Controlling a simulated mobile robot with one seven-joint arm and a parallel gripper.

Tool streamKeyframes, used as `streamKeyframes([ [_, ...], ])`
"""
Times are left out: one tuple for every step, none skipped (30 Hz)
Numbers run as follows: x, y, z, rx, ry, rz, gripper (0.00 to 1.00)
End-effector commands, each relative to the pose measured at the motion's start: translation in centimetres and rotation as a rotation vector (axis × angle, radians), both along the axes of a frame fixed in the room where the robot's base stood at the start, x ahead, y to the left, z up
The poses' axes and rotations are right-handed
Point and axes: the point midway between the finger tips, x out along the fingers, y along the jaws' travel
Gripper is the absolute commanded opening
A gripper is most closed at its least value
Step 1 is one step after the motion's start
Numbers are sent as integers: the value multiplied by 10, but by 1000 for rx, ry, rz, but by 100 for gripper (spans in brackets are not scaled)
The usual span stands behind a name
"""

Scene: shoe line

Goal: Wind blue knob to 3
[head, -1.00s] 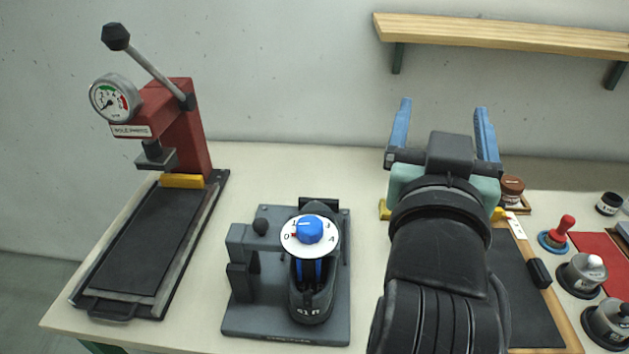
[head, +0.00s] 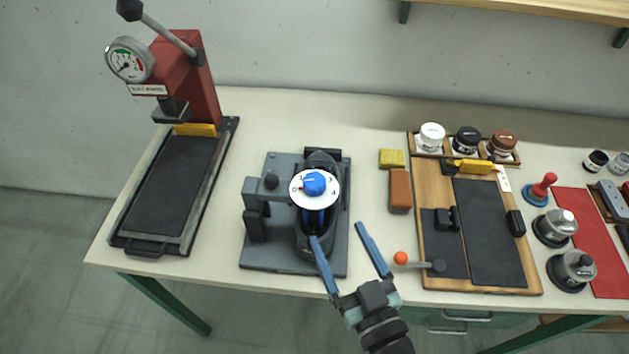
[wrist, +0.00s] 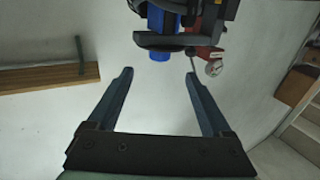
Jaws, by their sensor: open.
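The blue knob (head: 314,184) sits at the centre of a round white dial (head: 300,194) with dark numbers around it, on top of a black shoe-shaped fixture on a grey base plate (head: 290,264). The knob's exact setting is too small to read now. My gripper (head: 339,231) is open and empty, in front of and to the right of the knob, with its left finger overlapping the front of the shoe fixture in the head view. In the wrist view the blue knob (wrist: 160,56) shows at the top, beyond the fingertips of my gripper (wrist: 159,75).
A red press (head: 188,80) with gauge and lever stands at the left. Right of the dial are a yellow block (head: 391,158), a brown block (head: 400,190), an orange-tipped lever (head: 401,258) and a wooden board (head: 437,184). Jars and stamps crowd the far right.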

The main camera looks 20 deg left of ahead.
Motion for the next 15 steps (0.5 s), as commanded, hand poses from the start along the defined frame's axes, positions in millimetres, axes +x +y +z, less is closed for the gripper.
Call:
streamKeyframes([
  [1,0,0,5,-4,-2,84],
  [2,1,1,5,-6,-3,84],
  [4,4,2,6,-7,-2,84],
  [7,6,2,6,-7,-1,84],
  [10,9,3,6,-7,1,84],
  [15,13,4,5,-7,0,84],
  [18,17,4,5,-7,1,84],
  [23,21,4,5,-7,1,84],
  [29,27,5,5,-7,2,84],
  [34,31,5,5,-7,2,84],
  [39,36,5,4,-6,3,84],
  [46,42,5,3,-7,3,84],
  [51,46,5,5,-7,2,84],
  [55,50,5,4,-6,2,84],
  [61,56,5,3,-7,2,84],
])
